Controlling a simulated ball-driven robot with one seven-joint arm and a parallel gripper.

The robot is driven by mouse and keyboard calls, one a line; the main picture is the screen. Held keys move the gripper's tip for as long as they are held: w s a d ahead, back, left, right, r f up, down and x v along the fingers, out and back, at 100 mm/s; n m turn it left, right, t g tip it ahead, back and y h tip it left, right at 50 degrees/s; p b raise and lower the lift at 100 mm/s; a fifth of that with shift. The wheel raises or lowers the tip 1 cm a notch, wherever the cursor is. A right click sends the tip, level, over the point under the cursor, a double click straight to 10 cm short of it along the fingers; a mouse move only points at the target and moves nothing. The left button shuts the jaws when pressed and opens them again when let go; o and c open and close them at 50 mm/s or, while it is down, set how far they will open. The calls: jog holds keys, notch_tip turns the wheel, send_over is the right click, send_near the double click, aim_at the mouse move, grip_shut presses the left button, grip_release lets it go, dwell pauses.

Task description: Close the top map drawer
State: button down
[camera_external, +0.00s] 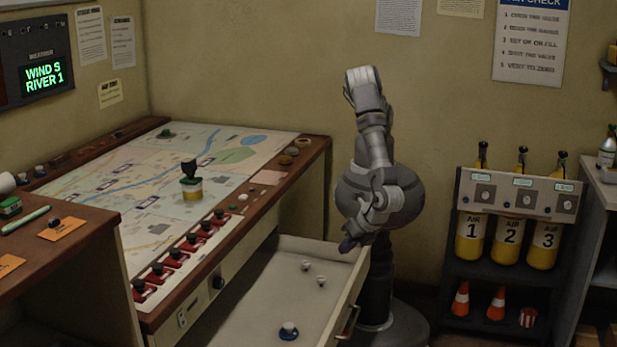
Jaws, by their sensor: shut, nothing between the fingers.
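The top map drawer (330,262) stands pulled well out from the right side of the map table (290,215). Its inside is pale, and its front panel faces right with a metal handle (349,321) near the lower end. My gripper (348,244) is shut and empty, pointing down and left at the drawer's far right corner. I cannot tell whether it touches the drawer; its fingertips are small and dark.
The map table top carries a stamp-like object (191,180) and a row of red switches (170,262). A rack with yellow air cylinders (508,240) and orange cones (461,300) stands at the right. Floor shows between my base and the rack. A desk (70,260) stands front left.

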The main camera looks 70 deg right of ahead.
jog(key=s+d+f+n+t+y, duration=0.25)
jog(key=s+d+f+n, duration=0.55)
jog(key=s+d+f, duration=0.5)
jog(key=b, duration=0.3)
send_near(354, 284)
jog(key=shift+h, duration=0.35)
jog(key=shift+x, duration=3.05)
jog(key=shift+s+f, duration=0.1)
jog(key=w+b, duration=0.5)
jog(key=w, duration=2.8)
jog(key=shift+s, duration=0.1)
